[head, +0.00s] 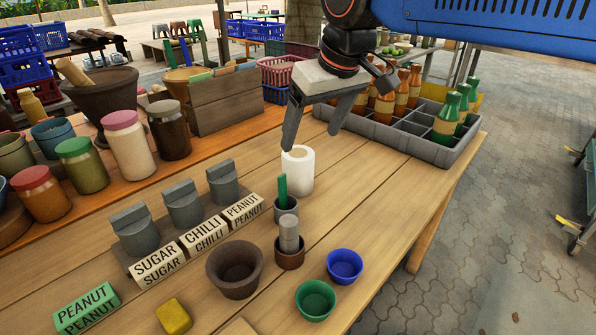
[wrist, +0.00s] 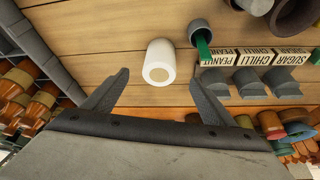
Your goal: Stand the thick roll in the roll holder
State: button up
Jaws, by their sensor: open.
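A thick white roll (head: 298,171) with a tan centre stands upright on the wooden table. In the wrist view the white roll (wrist: 160,58) shows ahead of and between my fingers, with gaps on both sides. My gripper (head: 312,141) is open and empty, just above and behind the roll, angled down. It also shows in the wrist view (wrist: 161,75). No piece is plainly a roll holder. Nearby are a grey cup (head: 286,212) with a green upright piece and a brown cup (head: 289,258) with a grey cylinder in it; I cannot tell whether either is the holder.
A grey crate (head: 440,155) of bottles stands behind right. Label blocks (head: 205,236) and grey stands (head: 183,204) are left of the roll. A brown bowl (head: 236,284), green bowl (head: 315,312) and blue bowl (head: 344,266) are in front. Table right of the roll is clear.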

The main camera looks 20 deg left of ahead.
aim_at(298, 169)
jog(key=x, duration=1.3)
jog(key=shift+a+f, duration=0.15)
jog(key=shift+f, duration=0.1)
jog(key=c, duration=1.3)
jog(key=shift+r, duration=0.1)
jog(key=shift+c, duration=0.2)
